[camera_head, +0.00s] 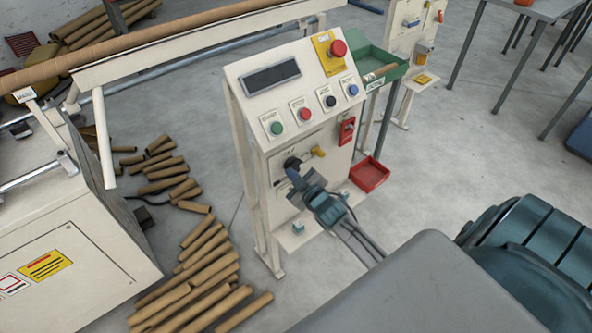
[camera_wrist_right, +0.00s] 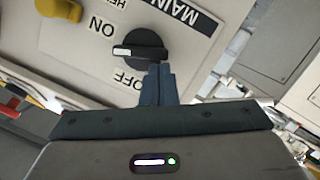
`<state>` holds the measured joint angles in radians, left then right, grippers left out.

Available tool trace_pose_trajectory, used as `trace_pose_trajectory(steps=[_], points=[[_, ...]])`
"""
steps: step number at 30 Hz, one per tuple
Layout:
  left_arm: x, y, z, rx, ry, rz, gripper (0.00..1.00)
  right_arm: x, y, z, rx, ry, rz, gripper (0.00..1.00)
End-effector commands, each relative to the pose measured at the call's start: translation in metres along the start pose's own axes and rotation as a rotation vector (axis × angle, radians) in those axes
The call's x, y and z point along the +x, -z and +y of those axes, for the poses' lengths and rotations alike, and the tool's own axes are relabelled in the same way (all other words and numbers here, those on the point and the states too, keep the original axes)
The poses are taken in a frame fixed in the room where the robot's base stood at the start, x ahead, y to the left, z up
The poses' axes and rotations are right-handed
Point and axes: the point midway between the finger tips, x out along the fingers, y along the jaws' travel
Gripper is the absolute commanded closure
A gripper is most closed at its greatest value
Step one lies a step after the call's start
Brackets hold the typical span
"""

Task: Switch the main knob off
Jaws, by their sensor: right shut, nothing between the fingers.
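The main knob (camera_head: 292,163) is a black round knob low on the front of the cream control panel (camera_head: 262,110). In the right wrist view the knob (camera_wrist_right: 150,44) shows close up, with a raised bar whose white-marked end points left, between the ON label (camera_wrist_right: 103,25) and the OFF label (camera_wrist_right: 128,79). The view is turned, so the lettering appears upside down. My right gripper (camera_wrist_right: 159,68) is shut and empty, its fingertips at the lower edge of the knob's bar; I cannot tell whether they touch. In the head view the right gripper (camera_head: 290,172) covers part of the knob. My left gripper is not in view.
A yellow knob (camera_head: 319,151) and a red switch (camera_head: 347,130) sit beside the main knob. Several buttons and a red emergency stop (camera_head: 338,48) are above. A red tray (camera_head: 369,174) is to the right. Cardboard tubes (camera_head: 205,275) lie on the floor.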

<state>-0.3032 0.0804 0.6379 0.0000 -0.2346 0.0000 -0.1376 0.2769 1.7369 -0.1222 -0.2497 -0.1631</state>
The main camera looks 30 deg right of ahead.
Motion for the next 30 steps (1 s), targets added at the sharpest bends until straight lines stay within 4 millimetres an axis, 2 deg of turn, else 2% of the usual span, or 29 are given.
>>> trace_pose_trajectory(steps=[26, 30], points=[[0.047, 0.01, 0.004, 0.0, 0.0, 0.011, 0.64, 0.004, -0.016, -0.013, -0.509, -0.128, 0.0, 1.0], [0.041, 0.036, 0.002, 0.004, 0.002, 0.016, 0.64, 0.004, -0.018, -0.014, -0.58, -0.146, 0.0, 1.0]])
